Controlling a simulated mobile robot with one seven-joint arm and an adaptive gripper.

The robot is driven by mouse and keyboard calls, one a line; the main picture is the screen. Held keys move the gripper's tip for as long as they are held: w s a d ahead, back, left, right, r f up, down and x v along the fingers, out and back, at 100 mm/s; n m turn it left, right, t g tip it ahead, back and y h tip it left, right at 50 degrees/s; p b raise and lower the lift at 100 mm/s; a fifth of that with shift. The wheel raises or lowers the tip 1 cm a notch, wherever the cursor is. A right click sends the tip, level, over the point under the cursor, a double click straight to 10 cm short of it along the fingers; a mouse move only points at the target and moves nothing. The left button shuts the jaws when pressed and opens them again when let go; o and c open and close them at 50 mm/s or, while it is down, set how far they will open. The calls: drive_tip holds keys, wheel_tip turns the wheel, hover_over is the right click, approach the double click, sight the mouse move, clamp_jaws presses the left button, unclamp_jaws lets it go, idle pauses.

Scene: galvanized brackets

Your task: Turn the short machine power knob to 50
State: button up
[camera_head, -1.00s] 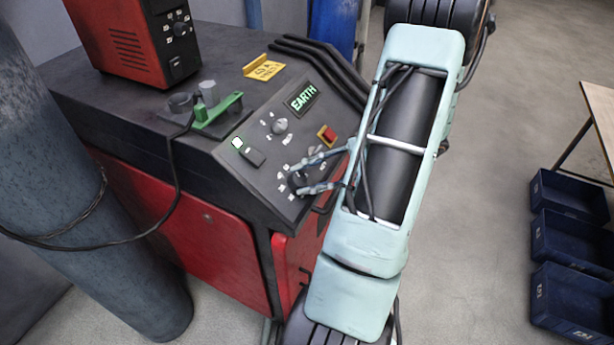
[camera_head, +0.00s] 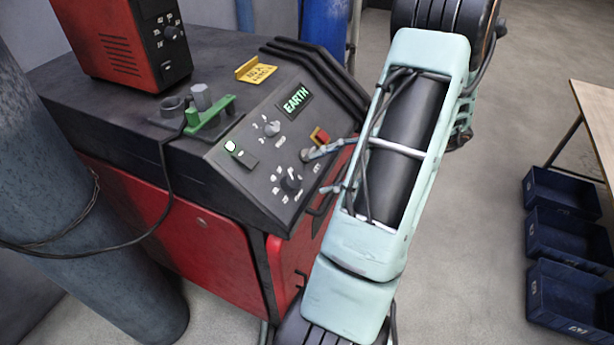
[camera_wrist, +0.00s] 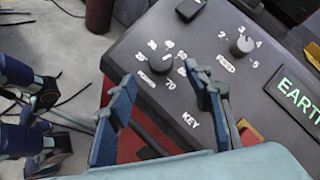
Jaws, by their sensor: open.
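The machine (camera_head: 150,215) is a low red cabinet with a dark sloped panel and a lit EARTH display (camera_head: 297,100). A dark round knob with numbers around it (camera_head: 291,182) sits low on the panel; in the wrist view this knob (camera_wrist: 160,62) has a 70 printed near it. I cannot read where it points. My gripper (camera_head: 315,172) is open and empty, just right of the knob in the head view, apart from it. In the wrist view its blue fingers (camera_wrist: 161,75) stand either side of the knob, nearer the camera.
A second knob (camera_head: 271,129), numbered to 5, is higher on the panel, with a red button on yellow (camera_head: 319,136) near it. A red unit (camera_head: 125,40) and green clamp (camera_head: 210,118) are on top. A grey cylinder (camera_head: 75,200) stands left. Blue bins (camera_head: 567,250) are right.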

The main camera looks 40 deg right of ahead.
drive_tip(key=v, duration=0.5)
drive_tip(key=shift+s+d+r, duration=0.15)
drive_tip(key=shift+d, duration=0.05)
